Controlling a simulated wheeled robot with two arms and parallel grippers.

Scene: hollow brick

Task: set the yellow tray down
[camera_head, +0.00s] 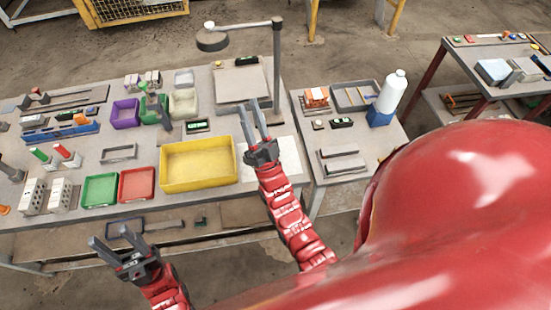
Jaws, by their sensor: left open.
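The yellow tray (198,181) sits level at the front of the long workbench and looks empty. It appears to rest on the bench top. My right gripper (248,106) is just right of the tray, over the bench, with its fingers pointing to the back. A gap shows between those fingers and nothing is seen in it. My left gripper (107,236) is open and empty, low in front of the bench's front edge, left of the tray. Neither gripper visibly holds the tray.
A red tray (136,184) and a green tray (100,190) stand left of the yellow tray. Purple (125,112) and beige (183,104) bins stand behind it. A lamp post (277,65) rises at the back right. A side table (348,170) holds a white bottle (391,94).

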